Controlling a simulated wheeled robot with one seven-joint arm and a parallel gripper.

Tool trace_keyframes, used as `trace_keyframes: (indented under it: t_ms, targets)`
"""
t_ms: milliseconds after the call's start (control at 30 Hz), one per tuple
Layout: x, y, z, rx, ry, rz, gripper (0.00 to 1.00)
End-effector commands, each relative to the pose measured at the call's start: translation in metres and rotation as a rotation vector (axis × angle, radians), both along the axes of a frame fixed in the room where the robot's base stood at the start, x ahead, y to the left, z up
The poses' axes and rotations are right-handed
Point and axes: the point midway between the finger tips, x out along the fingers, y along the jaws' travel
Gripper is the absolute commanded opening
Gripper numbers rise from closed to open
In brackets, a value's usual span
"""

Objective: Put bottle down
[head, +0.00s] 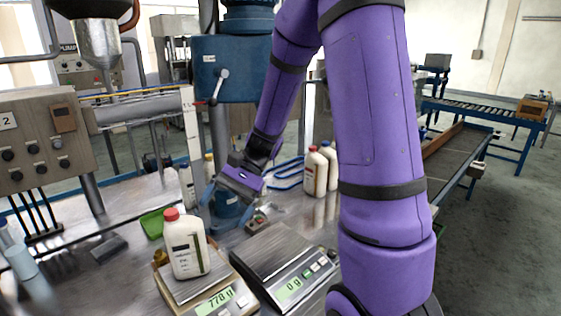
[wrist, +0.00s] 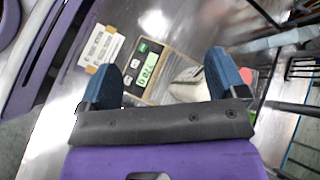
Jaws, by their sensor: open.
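A white bottle (head: 187,246) with a red cap and a printed label stands upright on the left scale (head: 222,301), whose display reads about 778 g. My gripper (head: 227,205) is open and empty, behind and to the right of the bottle and apart from it. In the wrist view my gripper (wrist: 165,75) has its two blue fingers spread wide. Beyond them show the scale's green display (wrist: 146,77) and a pale part of the bottle (wrist: 188,88), partly hidden by the right finger and the gripper body.
A second scale (head: 284,262) beside it is empty and reads 0 g. Two more white bottles (head: 316,174) stand behind it. A green tray (head: 153,224) lies behind the bottle. A control box (head: 38,141) and a blue machine stand at the left and back.

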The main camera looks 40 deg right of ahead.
Motion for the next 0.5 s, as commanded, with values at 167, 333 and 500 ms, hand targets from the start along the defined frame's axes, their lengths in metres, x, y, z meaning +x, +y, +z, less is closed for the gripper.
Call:
trace_keyframes:
  t_ms: [167,333,500]
  targets:
    - [-0.024,0.006,0.031,-0.143,-0.125,0.119,0.90]
    - [-0.048,0.008,0.056,-0.277,-0.242,0.223,0.90]
    - [-0.071,0.008,0.079,-0.410,-0.369,0.317,0.90]
